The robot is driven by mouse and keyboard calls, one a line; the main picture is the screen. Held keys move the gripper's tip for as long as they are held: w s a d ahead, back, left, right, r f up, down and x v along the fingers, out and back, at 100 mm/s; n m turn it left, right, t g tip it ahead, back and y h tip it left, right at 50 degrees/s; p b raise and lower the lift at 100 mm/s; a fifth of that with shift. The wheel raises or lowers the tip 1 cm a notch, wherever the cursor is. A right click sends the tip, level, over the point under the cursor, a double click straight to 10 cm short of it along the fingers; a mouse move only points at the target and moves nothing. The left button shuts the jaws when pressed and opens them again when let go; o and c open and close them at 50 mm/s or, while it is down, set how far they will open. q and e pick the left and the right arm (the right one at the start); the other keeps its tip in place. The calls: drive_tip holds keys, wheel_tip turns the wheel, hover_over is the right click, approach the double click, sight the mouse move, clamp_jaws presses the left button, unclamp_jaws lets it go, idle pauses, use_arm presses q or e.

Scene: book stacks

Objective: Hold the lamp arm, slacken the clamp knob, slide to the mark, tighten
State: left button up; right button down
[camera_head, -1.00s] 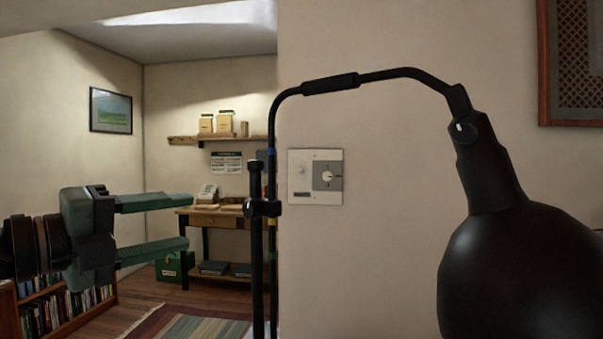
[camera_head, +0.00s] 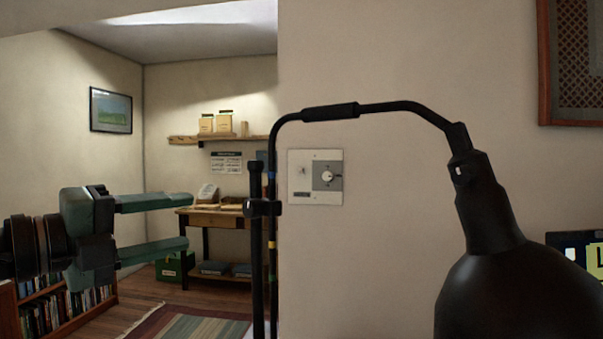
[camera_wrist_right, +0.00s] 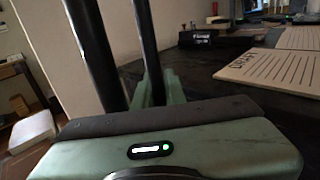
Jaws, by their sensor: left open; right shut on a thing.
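The black lamp arm (camera_head: 272,170) rises beside an upright black post (camera_head: 256,260), bends right and carries a black shade (camera_head: 485,290). A small clamp (camera_head: 263,208) joins arm and post, with its rounded knob (camera_head: 250,208) on the left. Small coloured bands, yellow (camera_head: 272,243) among them, show on the arm below the clamp. My left gripper (camera_head: 188,224) is open and empty, left of the knob and pointing toward it. My right gripper (camera_wrist_right: 155,88) is shut on a dark tube, seemingly the lamp arm, in the right wrist view; its grip is partly hidden.
A switch plate (camera_head: 315,177) is on the wall behind the arm. A wooden desk (camera_head: 215,218) and a bookcase (camera_head: 70,310) stand farther back. A dark panel (camera_head: 572,242) shows at the right edge. Papers lie on a dark surface (camera_wrist_right: 230,70).

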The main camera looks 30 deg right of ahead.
sight(248, 211)
drive_tip(key=shift+w+f, duration=0.1)
drive_tip(key=shift+f, duration=1.1)
drive_tip(key=shift+r, duration=0.1)
idle(0.7)
use_arm(q)
drive_tip(key=w+d+t, duration=0.1)
drive_tip(key=d, duration=0.2)
drive_tip(key=w+d+n+t, duration=0.1)
drive_tip(key=w+d, duration=0.1)
drive_tip(key=d, duration=0.2)
drive_tip(key=w+d+n+t+y, duration=0.1)
drive_tip(key=d, duration=0.3)
drive_tip(key=shift+w+d, duration=0.15)
idle(0.3)
clamp_jaws()
